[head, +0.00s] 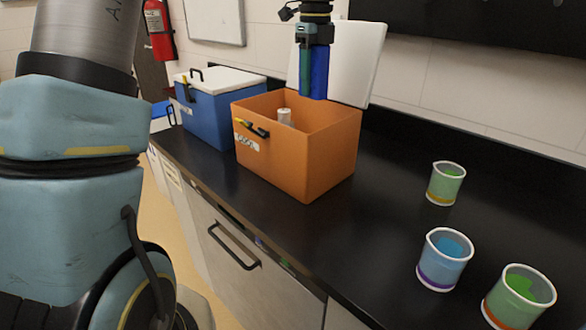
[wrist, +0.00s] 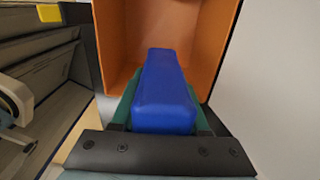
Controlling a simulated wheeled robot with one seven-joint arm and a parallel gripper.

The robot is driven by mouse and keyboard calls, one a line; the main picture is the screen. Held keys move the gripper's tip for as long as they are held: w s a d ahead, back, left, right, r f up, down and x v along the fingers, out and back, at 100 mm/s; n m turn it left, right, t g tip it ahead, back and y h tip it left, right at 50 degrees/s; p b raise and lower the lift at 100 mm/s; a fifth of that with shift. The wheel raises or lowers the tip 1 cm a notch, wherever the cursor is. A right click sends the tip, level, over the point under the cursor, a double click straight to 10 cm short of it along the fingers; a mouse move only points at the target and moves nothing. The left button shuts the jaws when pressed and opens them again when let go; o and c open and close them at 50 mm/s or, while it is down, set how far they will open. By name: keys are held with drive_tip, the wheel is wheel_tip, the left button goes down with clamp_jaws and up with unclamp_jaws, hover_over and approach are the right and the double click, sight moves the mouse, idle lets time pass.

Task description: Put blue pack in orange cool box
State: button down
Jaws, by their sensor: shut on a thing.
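The blue pack (wrist: 163,95) is held between the jaws of my gripper (wrist: 165,110). In the head view the blue pack (head: 319,72) hangs upright below my gripper (head: 311,70), above the back part of the orange cool box. The orange cool box (head: 297,163) stands on the black counter with its white lid (head: 358,62) raised at the back. In the wrist view the orange inner wall (wrist: 125,40) shows beyond the pack. The pack's lower end looks near the box opening; the exact height is hard to tell.
A blue cool box (head: 222,112) with a shut white lid stands left of the orange one. Cups stand on the counter at right: one green (head: 445,184), one blue (head: 444,260), one orange-based (head: 518,299). The counter between the cups and the orange box is clear.

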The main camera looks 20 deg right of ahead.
wheel_tip(320, 180, down, 21)
drive_tip(key=b, duration=0.4)
drive_tip(key=shift+f, duration=0.1)
drive_tip(key=shift+c, duration=2)
unclamp_jaws()
wheel_tip(320, 180, up, 12)
drive_tip(key=b, duration=0.1)
drive_tip(key=shift+r, duration=0.2)
